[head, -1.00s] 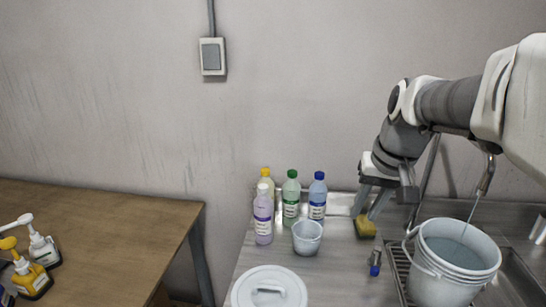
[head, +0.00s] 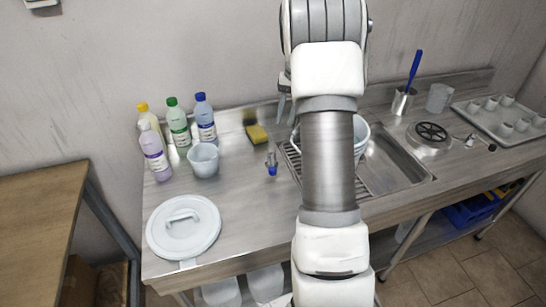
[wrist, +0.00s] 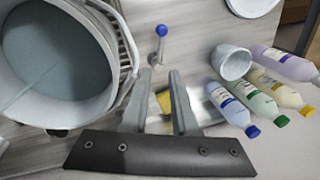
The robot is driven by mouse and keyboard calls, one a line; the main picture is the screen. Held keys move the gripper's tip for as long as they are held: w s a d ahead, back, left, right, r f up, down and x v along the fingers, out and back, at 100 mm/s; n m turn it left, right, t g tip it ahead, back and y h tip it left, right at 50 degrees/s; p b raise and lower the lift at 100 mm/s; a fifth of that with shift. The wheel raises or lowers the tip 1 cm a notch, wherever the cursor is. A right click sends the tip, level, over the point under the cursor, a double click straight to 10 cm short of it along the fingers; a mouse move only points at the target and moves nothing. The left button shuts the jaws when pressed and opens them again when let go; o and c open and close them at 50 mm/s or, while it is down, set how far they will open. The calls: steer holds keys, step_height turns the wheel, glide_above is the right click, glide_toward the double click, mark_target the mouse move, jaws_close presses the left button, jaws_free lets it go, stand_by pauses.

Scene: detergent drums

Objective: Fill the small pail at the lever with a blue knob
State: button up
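The small pail (head: 203,160), pale grey-white, stands upright on the steel counter in front of the bottles; it shows in the wrist view (wrist: 231,62). The lever with a blue knob (head: 271,165) rises from the counter between the small pail and the sink; in the wrist view its knob (wrist: 161,31) is beyond my fingertips. A large pail (wrist: 62,60) at the sink holds water, with a thin pale streak across it; my arm mostly hides it in the head view (head: 361,138). My gripper (wrist: 158,78) is open and empty, apart from both pails and the lever.
Several bottles (head: 178,125) stand by the wall, and a yellow sponge (head: 257,134) lies near the counter's back edge. A white lid (head: 184,226) lies at the front left. The sink basin (head: 395,165) and a cup tray (head: 500,113) are to the right.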

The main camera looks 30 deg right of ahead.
mark_target(272, 163)
steer(key=x, duration=1.6)
jaws_close()
stand_by(0.8)
